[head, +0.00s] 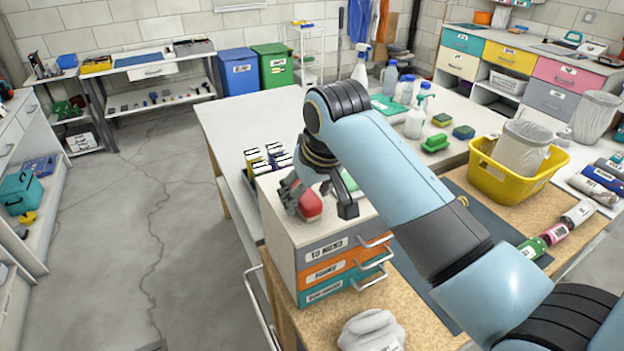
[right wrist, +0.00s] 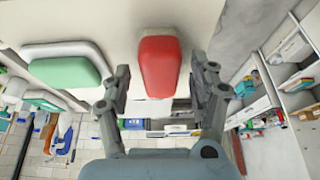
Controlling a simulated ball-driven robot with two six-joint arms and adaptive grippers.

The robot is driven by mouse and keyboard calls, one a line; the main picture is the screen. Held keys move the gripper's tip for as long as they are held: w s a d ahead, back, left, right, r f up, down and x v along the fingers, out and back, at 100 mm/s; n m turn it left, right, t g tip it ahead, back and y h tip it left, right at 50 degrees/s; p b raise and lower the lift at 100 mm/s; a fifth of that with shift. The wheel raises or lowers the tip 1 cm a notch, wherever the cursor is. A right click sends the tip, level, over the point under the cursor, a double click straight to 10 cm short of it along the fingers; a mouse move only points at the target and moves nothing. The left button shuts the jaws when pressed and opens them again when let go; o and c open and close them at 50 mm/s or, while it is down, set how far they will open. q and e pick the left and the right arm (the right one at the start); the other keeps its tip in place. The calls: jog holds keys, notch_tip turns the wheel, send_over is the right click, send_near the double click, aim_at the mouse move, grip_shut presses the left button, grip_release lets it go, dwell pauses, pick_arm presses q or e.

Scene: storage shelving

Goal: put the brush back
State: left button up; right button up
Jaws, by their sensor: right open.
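A red rounded block (head: 311,206) with a pale edge sits on top of the white drawer cabinet (head: 281,226); I cannot tell whether it is the brush. My right gripper (head: 320,201) is open, its fingers on either side of the block. In the right wrist view, the red block (right wrist: 160,62) shows ahead of and between the open fingertips (right wrist: 162,82), with gaps at both sides. A green block with a white base (right wrist: 68,73) lies left of it there. A green brush-like item (head: 436,143) lies on the white table (head: 232,112). My left gripper is not in view.
The cabinet has labelled drawers with metal handles. Small yellow-and-dark boxes (head: 264,160) stand behind it. A yellow tub (head: 490,184) and several bottles are to the right. Folded white gloves (head: 371,331) lie in front. Much of the white table's left part is bare.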

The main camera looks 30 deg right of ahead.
jog(key=b+v, duration=0.1)
jog(key=v, duration=1)
jog(key=shift+s, duration=0.2)
